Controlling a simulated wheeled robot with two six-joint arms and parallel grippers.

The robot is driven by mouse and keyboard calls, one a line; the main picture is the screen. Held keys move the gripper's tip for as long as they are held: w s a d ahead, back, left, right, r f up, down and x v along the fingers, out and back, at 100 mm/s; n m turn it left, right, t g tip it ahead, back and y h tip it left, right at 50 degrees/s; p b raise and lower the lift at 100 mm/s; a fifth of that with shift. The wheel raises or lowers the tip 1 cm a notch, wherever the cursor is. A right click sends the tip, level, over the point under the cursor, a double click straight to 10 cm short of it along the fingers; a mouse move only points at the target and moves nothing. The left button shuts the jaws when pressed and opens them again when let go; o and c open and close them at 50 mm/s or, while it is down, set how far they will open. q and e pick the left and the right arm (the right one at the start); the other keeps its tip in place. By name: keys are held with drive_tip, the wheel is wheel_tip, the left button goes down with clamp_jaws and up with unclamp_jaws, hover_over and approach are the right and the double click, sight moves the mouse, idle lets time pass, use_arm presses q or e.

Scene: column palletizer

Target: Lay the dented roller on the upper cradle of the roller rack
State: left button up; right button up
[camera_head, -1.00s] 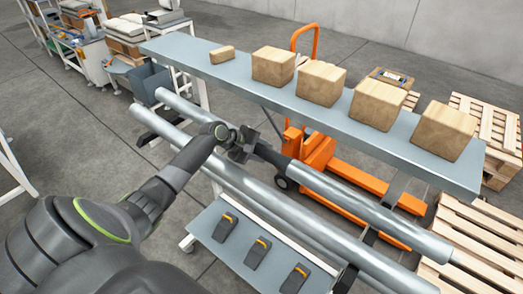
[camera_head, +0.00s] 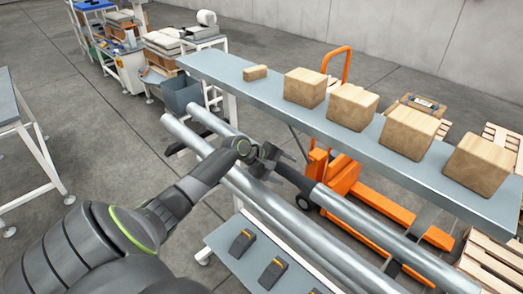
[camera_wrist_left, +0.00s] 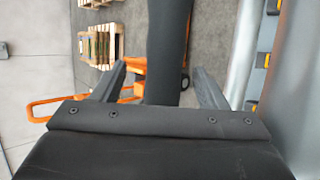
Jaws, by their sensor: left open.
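A long silver roller with a dark middle section (camera_head: 293,177) runs diagonally through the head view. Its bright surface (camera_head: 375,225) shows toward the lower right. A second silver roller (camera_head: 285,225) lies lower and nearer, roughly parallel. I see no clear dent on either. My left gripper (camera_head: 277,163) is open at the dark section. In the left wrist view the dark section (camera_wrist_left: 167,45) runs between its two spread fingers (camera_wrist_left: 163,88), with gaps on both sides. The cradles are mostly hidden, so I cannot tell how the upper roller is supported. My right gripper is out of view.
A long grey shelf (camera_head: 225,73) with several cardboard boxes (camera_head: 352,107) stands behind the rollers. An orange pallet jack (camera_head: 340,178) is beyond them. A lower tray (camera_head: 220,238) with several dark, orange-marked items lies in front. A white-framed table (camera_head: 28,125) stands left.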

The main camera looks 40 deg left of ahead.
use_arm(q)
drive_tip(key=v, duration=1.6)
drive_tip(key=shift+b, duration=0.3)
drive_tip(key=shift+d, duration=0.15)
